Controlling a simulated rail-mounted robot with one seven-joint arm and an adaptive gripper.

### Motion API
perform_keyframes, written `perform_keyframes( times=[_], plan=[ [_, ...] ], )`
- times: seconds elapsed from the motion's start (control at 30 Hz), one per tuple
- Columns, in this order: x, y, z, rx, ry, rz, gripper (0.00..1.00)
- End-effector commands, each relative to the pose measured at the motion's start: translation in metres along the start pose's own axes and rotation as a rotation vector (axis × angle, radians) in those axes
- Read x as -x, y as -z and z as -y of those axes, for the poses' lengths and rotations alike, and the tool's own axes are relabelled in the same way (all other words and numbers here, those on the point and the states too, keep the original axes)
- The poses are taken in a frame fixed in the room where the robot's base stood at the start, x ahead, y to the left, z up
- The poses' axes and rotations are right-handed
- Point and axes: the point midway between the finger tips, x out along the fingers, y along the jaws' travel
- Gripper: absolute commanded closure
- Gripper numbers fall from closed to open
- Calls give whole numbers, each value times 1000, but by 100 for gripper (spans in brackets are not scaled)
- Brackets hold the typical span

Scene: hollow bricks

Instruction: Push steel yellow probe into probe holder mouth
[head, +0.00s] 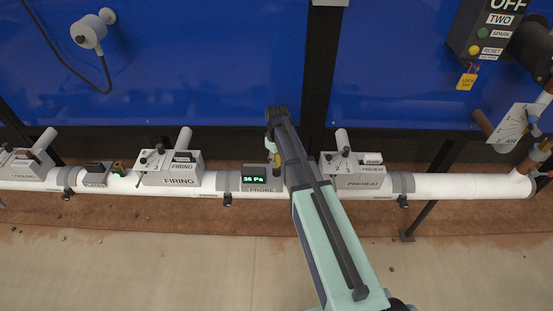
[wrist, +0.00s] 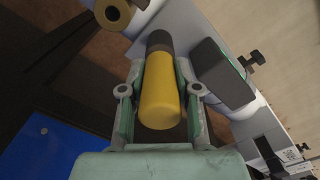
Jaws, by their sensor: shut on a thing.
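The yellow probe (wrist: 161,98) is a smooth cylinder with a dark grey far end. My gripper (wrist: 159,72) is shut on it, with one green-grey finger along each side in the wrist view. In the head view my gripper (head: 276,145) is beside the box marked PROBE (head: 262,180), whose screen reads 36 Pa; only a small yellow patch shows there. A tan-yellow ring with a dark hole (wrist: 112,14) is at the top left of the wrist view, apart from the probe's dark end. I cannot tell for sure whether it is the holder mouth.
A white pipe (head: 455,185) runs across the head view, carrying boxes marked FIRING (head: 180,181) and PREHEAT (head: 364,183). A dark block (wrist: 222,76) stands close to the right of my gripper in the wrist view. A blue wall (head: 200,60) stands behind the pipe.

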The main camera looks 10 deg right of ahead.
Motion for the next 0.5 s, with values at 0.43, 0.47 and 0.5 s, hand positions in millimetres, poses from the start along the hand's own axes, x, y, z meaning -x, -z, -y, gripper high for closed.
perform_keyframes(
  times=[0.43,0.47,0.5],
  plan=[
    [-11,0,0,0,0,0,100],
    [-11,0,0,0,0,0,100],
    [-11,0,0,0,0,0,62]
  ],
)
